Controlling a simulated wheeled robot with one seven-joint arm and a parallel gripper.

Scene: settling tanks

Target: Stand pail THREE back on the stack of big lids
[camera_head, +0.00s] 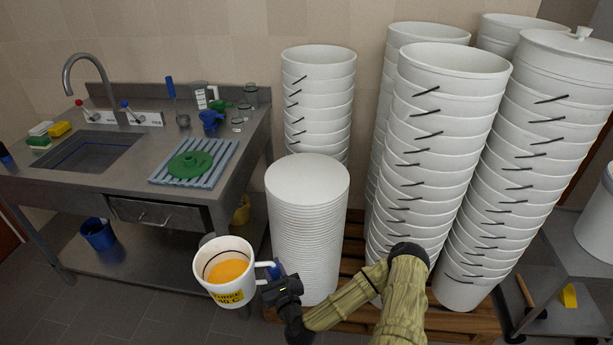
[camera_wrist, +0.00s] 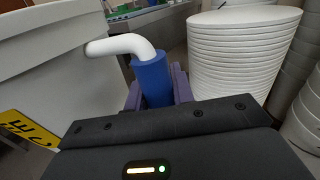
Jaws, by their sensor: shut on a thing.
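Pail THREE (camera_head: 222,284) is a white pail with orange contents and a yellow label. It hangs in the air in front of the sink bench, roughly upright. My gripper (camera_head: 275,271) is shut on the blue grip of its side handle. In the wrist view the white handle (camera_wrist: 122,44) and blue grip (camera_wrist: 152,80) sit between the jaws, and the pail wall (camera_wrist: 50,60) fills the left side. The stack of big lids (camera_head: 308,182) stands to the right of the pail, higher than it, with a bare flat top. The stack also shows in the wrist view (camera_wrist: 235,55).
Tall stacks of white buckets (camera_head: 430,140) stand behind and right of the lids on a wooden pallet (camera_head: 470,318). A cart (camera_head: 565,250) stands far right.

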